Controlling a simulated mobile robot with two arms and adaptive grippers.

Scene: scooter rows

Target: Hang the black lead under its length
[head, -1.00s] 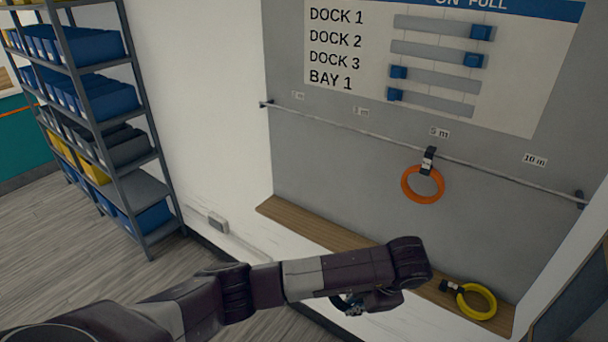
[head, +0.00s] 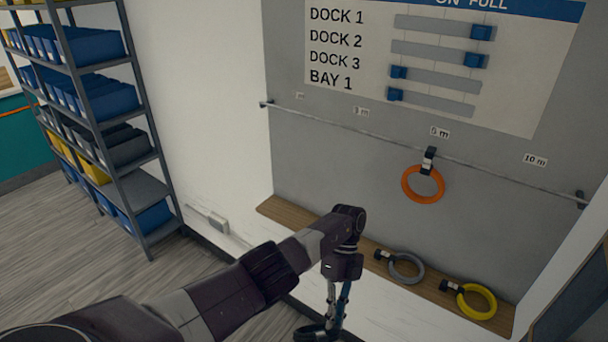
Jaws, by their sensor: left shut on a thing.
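My left gripper (head: 335,312) points down in front of the wooden ledge, at the bottom of the head view. It is shut on the black lead (head: 312,333), a dark coil that shows only in part at the lower picture edge. The rail (head: 330,123) runs across the grey panel, well above the gripper. Length labels sit above it: 3 m (head: 361,112), 5 m (head: 439,132) and 10 m (head: 535,160); the leftmost label (head: 299,96) is too small to read surely. My right gripper is out of view.
An orange coil (head: 423,198) hangs from the rail under 5 m. A grey coil (head: 421,271) and a yellow coil (head: 490,315) lie on the ledge (head: 300,215). The rail left of the orange coil is clear. A bin rack (head: 112,150) stands at left.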

